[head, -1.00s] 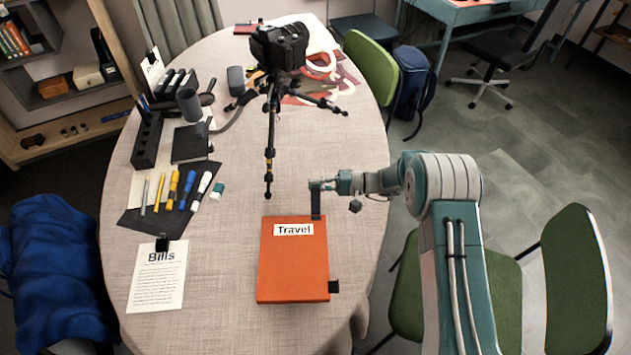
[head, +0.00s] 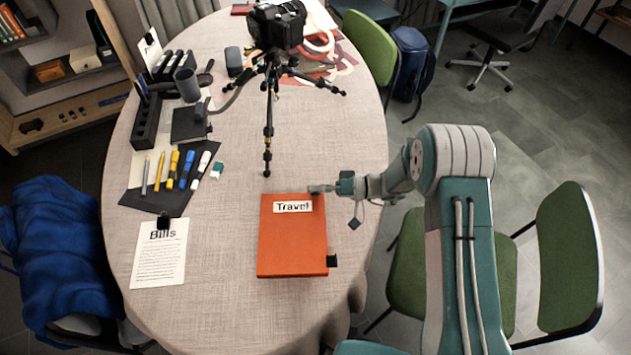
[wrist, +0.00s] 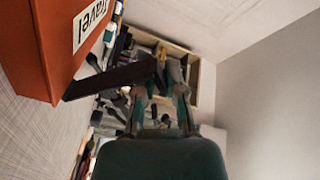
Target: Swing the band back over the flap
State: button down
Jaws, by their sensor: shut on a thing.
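An orange box labelled "Travel" (head: 292,240) lies on the table; its corner and label also show in the wrist view (wrist: 50,45). My gripper (head: 318,188) is at the box's far right corner, close to the label. In the wrist view my gripper (wrist: 160,80) is shut on the end of a dark band (wrist: 110,80), which stretches away from the box's edge. The held band is hard to make out in the head view. A small black tab (head: 332,260) sticks out at the box's near right side.
A camera on a tripod (head: 272,80) stands beyond the box. The Bills sheet (head: 160,255), pens on a dark mat (head: 150,200) and a desk organizer (head: 147,125) are to the left. Green chairs (head: 570,255) are at the right. The table around the box is clear.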

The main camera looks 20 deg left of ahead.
jog(key=shift+s+d+f, duration=0.25)
jog(key=shift+s+f, duration=0.2)
jog(key=shift+f, duration=0.1)
jog(key=shift+s+d+f+n, duration=0.2)
jog(key=shift+s+f+n, duration=0.25)
jog(key=shift+n, duration=0.35)
jog(key=shift+s+d+f, duration=0.1)
jog(key=shift+s+f, duration=0.05)
jog(key=shift+f, duration=0.15)
jog(key=c, duration=0.8)
grip_release()
jog(key=v, duration=1.2)
jog(key=shift+f, duration=0.1)
